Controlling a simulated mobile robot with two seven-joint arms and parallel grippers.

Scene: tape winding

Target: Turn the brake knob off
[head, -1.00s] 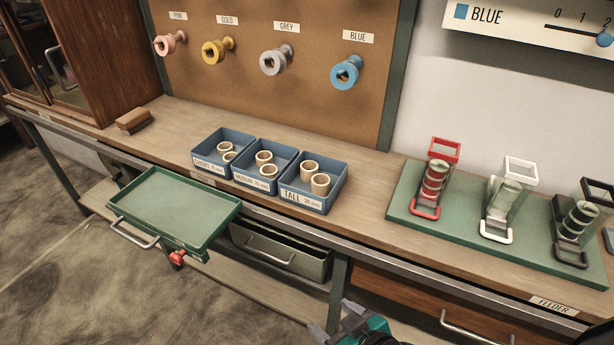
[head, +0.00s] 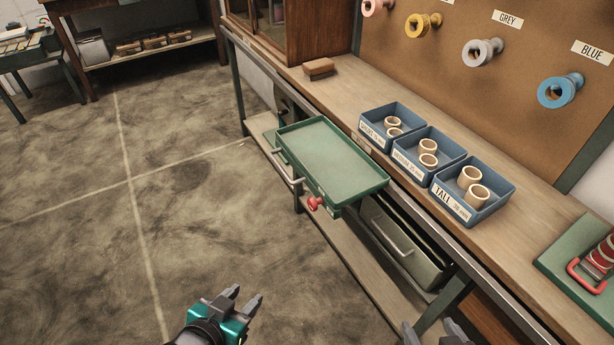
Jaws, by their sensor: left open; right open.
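The red brake knob (head: 315,203) sits at the front corner of the green tray (head: 330,160), which sticks out from the bench front. My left gripper (head: 245,298) is at the bottom of the head view, over the floor, below and left of the knob. It is open, empty and apart from the knob. My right gripper (head: 432,330) shows only partly at the bottom edge, right of the left one. Its fingertips are apart and nothing shows between them. The rest of it is cut off.
The bench edge (head: 430,212) runs diagonally beside the tray. Blue boxes (head: 487,212) of cardboard rings stand on the bench. Coloured spools (head: 560,90) hang on the board. Floor (head: 90,260) to the left is clear.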

